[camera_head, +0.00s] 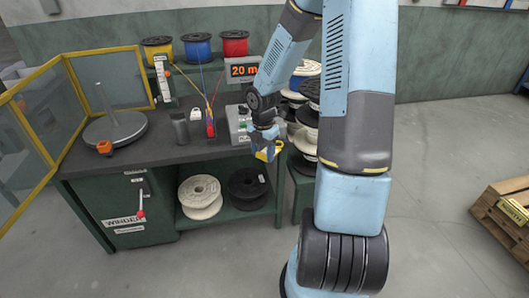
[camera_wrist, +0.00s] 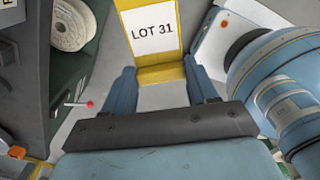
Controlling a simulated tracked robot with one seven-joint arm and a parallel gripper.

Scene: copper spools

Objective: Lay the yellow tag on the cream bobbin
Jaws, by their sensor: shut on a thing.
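My gripper (camera_head: 265,143) is shut on the yellow tag (camera_head: 268,153) and holds it in the air in front of the bench's right end. In the wrist view, the tag (camera_wrist: 152,32) has a yellow border and a white face reading "LOT 31", and sits between the two blue fingers (camera_wrist: 160,76). The cream bobbin (camera_head: 200,190) lies flat on the lower shelf under the bench, left of and below my gripper. It also shows in the wrist view (camera_wrist: 68,32) at upper left. The tag is apart from the bobbin.
A black spool (camera_head: 247,187) lies right of the cream bobbin. The dark bench top (camera_head: 165,153) is above the shelf. Stacked spools (camera_head: 304,118) stand behind my arm. A green cabinet with a red-knobbed lever (camera_head: 141,213) stands at left. The floor in front is clear.

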